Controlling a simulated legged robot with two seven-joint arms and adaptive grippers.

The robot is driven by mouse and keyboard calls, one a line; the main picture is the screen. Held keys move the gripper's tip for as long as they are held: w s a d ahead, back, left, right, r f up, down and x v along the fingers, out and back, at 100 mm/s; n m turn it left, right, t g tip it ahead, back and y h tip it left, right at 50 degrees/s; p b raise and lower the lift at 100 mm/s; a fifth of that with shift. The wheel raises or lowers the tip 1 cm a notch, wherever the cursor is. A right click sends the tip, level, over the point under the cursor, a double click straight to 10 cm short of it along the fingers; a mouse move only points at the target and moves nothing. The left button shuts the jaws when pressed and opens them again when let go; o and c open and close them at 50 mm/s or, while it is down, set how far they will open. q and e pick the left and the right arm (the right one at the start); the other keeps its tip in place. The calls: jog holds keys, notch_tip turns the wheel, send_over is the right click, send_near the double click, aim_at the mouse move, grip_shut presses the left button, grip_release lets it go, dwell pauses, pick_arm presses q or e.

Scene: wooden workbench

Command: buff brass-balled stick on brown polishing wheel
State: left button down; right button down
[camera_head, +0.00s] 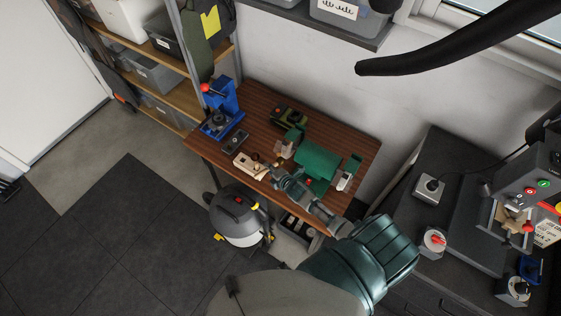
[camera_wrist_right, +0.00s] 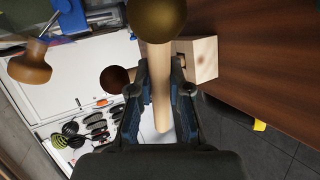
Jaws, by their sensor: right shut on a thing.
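My right gripper (camera_wrist_right: 160,100) is shut on a pale wooden stick (camera_wrist_right: 161,90) with a brass ball (camera_wrist_right: 157,18) on its end. In the head view my right gripper (camera_head: 280,178) is over the front of the wooden workbench (camera_head: 262,112), beside a pale wooden block (camera_head: 246,164); the stick is too small to make out there. A green machine (camera_head: 318,162) stands behind and to the right of the gripper. A pale part (camera_head: 286,149) sits at its left end; I cannot tell whether this is the brown polishing wheel. My left gripper is out of view.
A blue press (camera_head: 221,112) and a small dark box (camera_head: 235,141) stand at the bench's left. In the wrist view a dark ball (camera_wrist_right: 115,79) and a brown knob (camera_wrist_right: 30,66) are left of the stick. A black hose (camera_head: 440,55) hangs at upper right.

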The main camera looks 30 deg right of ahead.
jog(key=shift+d+r, duration=0.1)
jog(key=shift+r, duration=0.05)
jog(key=shift+s+a+p, duration=0.25)
jog(key=shift+a, duration=0.35)
jog(key=shift+s+a+p, duration=0.2)
jog(key=shift+s+a, duration=0.05)
jog(key=shift+a, duration=0.35)
jog(key=a, duration=0.1)
jog(key=s+a, duration=0.1)
jog(key=a, duration=0.1)
jog(key=s+a, duration=0.1)
jog(key=a, duration=0.1)
jog(key=shift+p, duration=0.4)
